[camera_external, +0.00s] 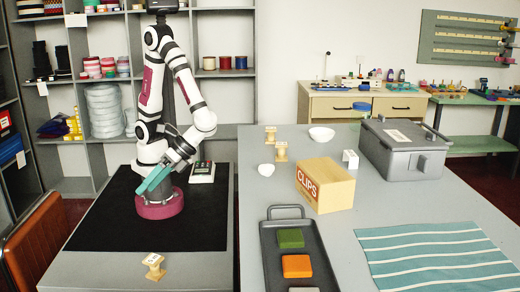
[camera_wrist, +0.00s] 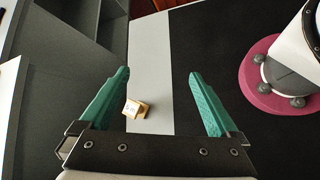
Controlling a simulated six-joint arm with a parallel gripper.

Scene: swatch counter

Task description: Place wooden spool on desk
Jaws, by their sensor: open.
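A pale wooden spool (camera_external: 154,266) with a white label on top stands on the bare grey front strip of the desk (camera_external: 200,264), in front of the black mat. What looks like the same spool (camera_wrist: 135,109) shows in the wrist view, small and well below my gripper, between the fingers in the picture and nearer the left one. Two more wooden spools, one farther back (camera_external: 270,134) and one nearer (camera_external: 281,152), stand on the grey table at right. My gripper (camera_external: 155,181) has teal fingers spread apart and empty over the mat; it also shows in the wrist view (camera_wrist: 158,73).
The black mat (camera_external: 100,220) is mostly clear; a small device (camera_external: 202,172) sits at its back right. The right table holds a CLIPS box (camera_external: 325,185), a black tray (camera_external: 271,271) with swatches, white bowls, a grey case (camera_external: 405,148) and a striped cloth (camera_external: 440,257). Shelves stand behind.

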